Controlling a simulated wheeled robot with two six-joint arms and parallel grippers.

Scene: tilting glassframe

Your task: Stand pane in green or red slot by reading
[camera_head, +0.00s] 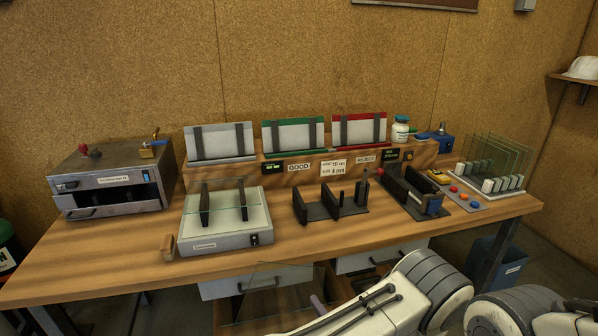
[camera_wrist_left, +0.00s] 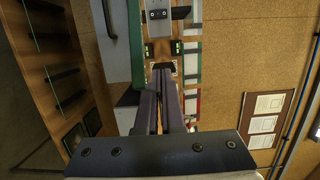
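A clear glass pane (camera_head: 272,288) hangs in front of the bench's drawers. My left gripper (camera_head: 318,304) is at its right edge. In the left wrist view its fingers (camera_wrist_left: 166,90) are nearly together, and it seems shut on the pane; the contact itself is hard to see. The green slot (camera_head: 292,134) stands at the back middle of the bench, above a GOOD label. The red slot (camera_head: 359,129) stands right of it, by a REJECT label. Both look empty. Small displays (camera_head: 272,167) sit below them; their readings are too small to read. My right gripper is out of view.
A grey tester (camera_head: 225,240) with black uprights and a black stand (camera_head: 331,212) occupy the bench front. A black fixture (camera_head: 410,192) stands right, beside coloured buttons and a pane rack (camera_head: 490,185). An oven-like box (camera_head: 108,180) is left. Bare wood (camera_head: 90,255) lies front left.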

